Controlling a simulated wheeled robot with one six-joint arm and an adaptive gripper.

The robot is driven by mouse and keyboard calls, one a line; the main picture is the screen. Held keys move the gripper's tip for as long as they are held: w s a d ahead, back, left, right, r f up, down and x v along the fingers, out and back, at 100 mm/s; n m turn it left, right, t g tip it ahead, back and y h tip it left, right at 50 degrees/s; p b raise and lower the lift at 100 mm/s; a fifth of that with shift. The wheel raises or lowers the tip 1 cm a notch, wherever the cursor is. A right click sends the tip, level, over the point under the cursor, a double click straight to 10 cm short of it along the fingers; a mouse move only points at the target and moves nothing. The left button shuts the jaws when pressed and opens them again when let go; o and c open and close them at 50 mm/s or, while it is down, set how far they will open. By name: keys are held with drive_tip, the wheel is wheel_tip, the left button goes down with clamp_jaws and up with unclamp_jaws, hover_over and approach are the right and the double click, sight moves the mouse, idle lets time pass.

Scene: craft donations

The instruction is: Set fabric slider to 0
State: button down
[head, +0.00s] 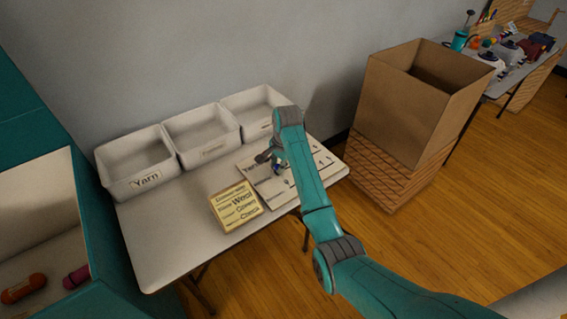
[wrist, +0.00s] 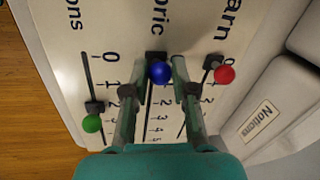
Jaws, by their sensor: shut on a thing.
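The slider board (head: 256,184) lies on the white table, with three slots and number scales. In the wrist view, the fabric slider's blue knob (wrist: 159,72) is at the 0 end of the middle slot, beside the 0 mark. My gripper (wrist: 160,72) is shut on this blue knob, with one finger on each side. In the head view, my gripper (head: 274,160) is over the board, and my arm hides part of it. The red knob (wrist: 224,74) is near the top of the yarn slot. The green knob (wrist: 92,124) is further down its slot, past the 1.
Three white bins stand along the wall, including the yarn bin (head: 136,165). A sign block (head: 235,207) with words sits at the table's front, left of the board. A large cardboard box (head: 405,110) stands right of the table (head: 165,230).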

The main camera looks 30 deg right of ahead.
drive_tip(key=shift+a, duration=0.25)
drive_tip(key=c, duration=1)
unclamp_jaws()
drive_tip(key=shift+a, duration=0.1)
drive_tip(key=shift+o, duration=0.2)
drive_tip(key=shift+r, duration=0.1)
drive_tip(key=shift+r, duration=0.35)
wheel_tip(320, 180, up, 6)
drive_tip(key=s, duration=0.1)
drive_tip(key=shift+s+d+r, duration=0.2)
